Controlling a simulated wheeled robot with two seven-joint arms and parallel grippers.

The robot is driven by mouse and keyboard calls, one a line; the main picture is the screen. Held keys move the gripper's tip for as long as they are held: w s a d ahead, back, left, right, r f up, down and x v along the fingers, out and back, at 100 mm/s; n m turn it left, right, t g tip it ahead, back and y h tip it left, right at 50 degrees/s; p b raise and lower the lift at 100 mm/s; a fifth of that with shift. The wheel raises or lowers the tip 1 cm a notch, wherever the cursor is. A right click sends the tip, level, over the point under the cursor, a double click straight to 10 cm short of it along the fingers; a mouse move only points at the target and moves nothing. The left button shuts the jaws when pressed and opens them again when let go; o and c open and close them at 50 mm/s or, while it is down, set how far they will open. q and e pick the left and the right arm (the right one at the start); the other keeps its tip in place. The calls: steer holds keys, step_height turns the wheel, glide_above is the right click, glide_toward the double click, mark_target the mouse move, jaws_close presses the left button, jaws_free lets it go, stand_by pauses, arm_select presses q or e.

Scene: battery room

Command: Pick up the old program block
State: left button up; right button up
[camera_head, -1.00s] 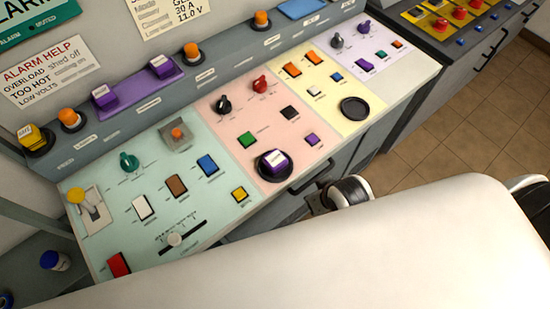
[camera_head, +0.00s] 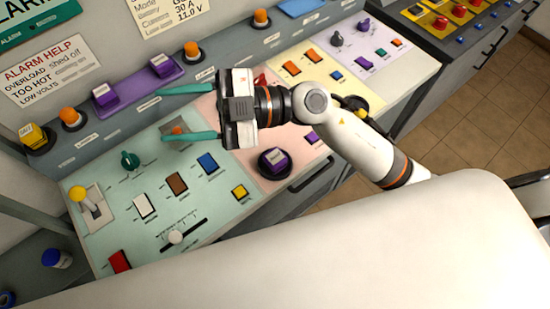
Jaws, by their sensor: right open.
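Several purple blocks with pale labels are in view; I cannot read which is the old program block. One purple block (camera_head: 274,160) sits in a round black socket (camera_head: 287,171) on the pink panel. Two more, a left block (camera_head: 105,97) and a right block (camera_head: 162,66), stand on a purple tray (camera_head: 133,86) along the raised back ledge. My right gripper (camera_head: 164,115) is open and empty, its teal fingers pointing left above the green panel, up and left of the socketed block and below the tray. My left gripper is out of view.
A yellow-knobbed lever (camera_head: 79,194), a green knob (camera_head: 130,160) and a slider (camera_head: 176,237) stand on the green panel. My right arm hides much of the pink panel.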

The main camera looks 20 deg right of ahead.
step_height(320, 180, down, 9)
steer(key=s+n+g+h, duration=0.1)
steer(key=n+g+h, duration=0.1)
steer(key=g+h, duration=0.35)
steer(key=m+t+h, duration=0.4)
steer(key=m+h, duration=0.1)
steer(key=h, duration=0.9)
glide_toward(275, 157)
steer(key=shift+g+y, duration=0.25)
steer(key=f+p, duration=0.1)
steer(key=f, duration=0.1)
steer(key=f+p, duration=0.1)
steer(key=f, duration=0.2)
steer(key=shift+w+d+f, duration=0.1)
steer(key=shift+w+f, duration=0.1)
steer(key=shift+f+p, duration=0.35)
steer(key=shift+p, duration=0.05)
steer(key=f+p, duration=0.1)
steer(key=f, duration=0.2)
steer(key=shift+s+a+f+p, duration=0.25)
steer(key=shift+a+f+p, duration=0.05)
steer(key=shift+a+p, duration=0.1)
steer(key=shift+f, duration=0.45)
steer(key=c, duration=0.7)
